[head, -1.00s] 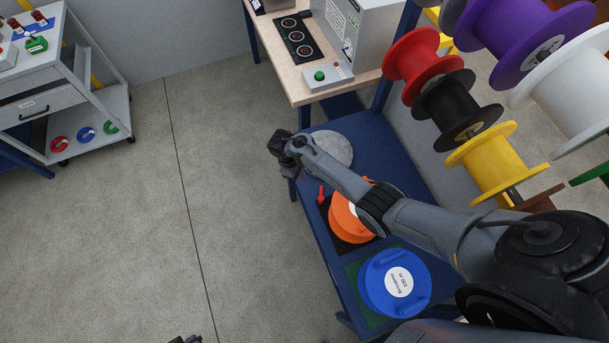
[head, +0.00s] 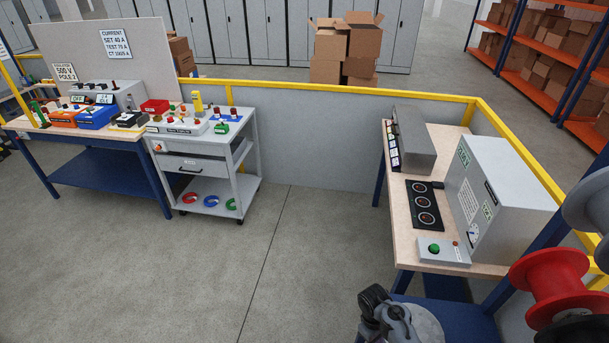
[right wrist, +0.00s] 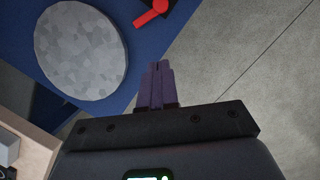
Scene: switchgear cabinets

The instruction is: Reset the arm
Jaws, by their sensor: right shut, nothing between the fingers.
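My right arm comes in at the bottom of the head view, where its dark wrist and gripper (head: 374,302) show near the blue bench. In the right wrist view the right gripper (right wrist: 157,68) has its two purple-grey fingers together with nothing between them. It hangs above the edge of the blue bench top (right wrist: 115,100), with grey floor to the right. A round grey mottled disc (right wrist: 81,54) lies on the bench beside the fingers, apart from them. The disc is partly visible in the head view (head: 428,324). My left gripper is not in view.
A red handle (right wrist: 152,10) lies near the disc. A wooden-topped bench (head: 401,205) with a grey cabinet (head: 500,205) and black panel stands right. Red reel (head: 550,283) at far right. Grey cart (head: 215,165) and blue table (head: 95,165) stand left. Open floor (head: 200,270) between.

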